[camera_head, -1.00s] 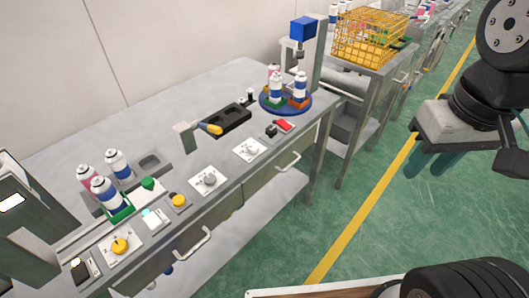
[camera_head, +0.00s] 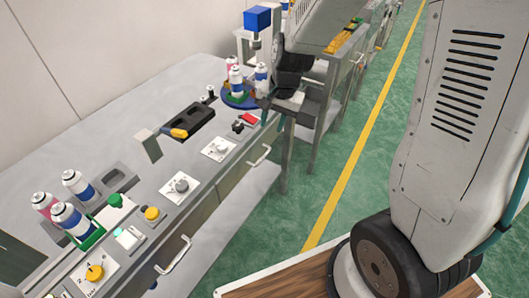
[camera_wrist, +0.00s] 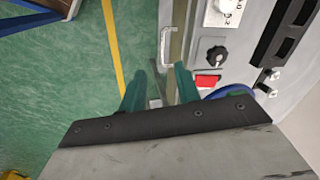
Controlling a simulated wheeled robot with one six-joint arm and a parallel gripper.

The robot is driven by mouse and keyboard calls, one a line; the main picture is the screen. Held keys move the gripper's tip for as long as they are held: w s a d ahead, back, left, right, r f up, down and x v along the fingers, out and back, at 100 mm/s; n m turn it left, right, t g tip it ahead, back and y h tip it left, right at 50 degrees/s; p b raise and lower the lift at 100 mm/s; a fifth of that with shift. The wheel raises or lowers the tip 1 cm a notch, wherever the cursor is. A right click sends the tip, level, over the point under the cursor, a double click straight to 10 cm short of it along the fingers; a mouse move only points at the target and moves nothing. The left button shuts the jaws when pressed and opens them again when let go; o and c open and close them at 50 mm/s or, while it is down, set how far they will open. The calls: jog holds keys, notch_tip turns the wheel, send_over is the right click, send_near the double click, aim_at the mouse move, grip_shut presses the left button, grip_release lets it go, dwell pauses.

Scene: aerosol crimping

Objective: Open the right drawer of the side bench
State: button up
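The bench with the two drawers shows a right drawer with a pale bar handle (camera_head: 260,157) on its front, and the drawer looks shut. The left drawer's handle (camera_head: 174,255) is nearer, at the lower left. My gripper (camera_head: 268,102) is by the bench's far right corner, beyond the right handle and apart from it. In the wrist view, my gripper (camera_wrist: 160,88) has two teal fingers with a gap between them and nothing held. The right handle (camera_wrist: 166,48) lies ahead of the fingertips there, not between them.
The bench top holds spray cans (camera_head: 74,184) at the left, a blue turntable (camera_wrist: 222,93) with cans, knobs, and a red button (camera_wrist: 208,82) near the front edge. A second bench stands behind my arm. Green floor (camera_head: 345,170) in front of the drawers is open.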

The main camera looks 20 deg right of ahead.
aim_at(264, 156)
jog(key=w+f+m, duration=0.1)
jog(key=f, duration=0.5)
jog(key=w+f+m, duration=0.1)
jog(key=w+f, duration=0.1)
jog(key=f, duration=0.4)
jog(key=w+f, duration=0.2)
jog(key=f, duration=0.4)
jog(key=shift+w+a+m, duration=0.1)
jog(key=shift+a+m, duration=0.05)
jog(key=shift+m, duration=0.25)
grip_shut()
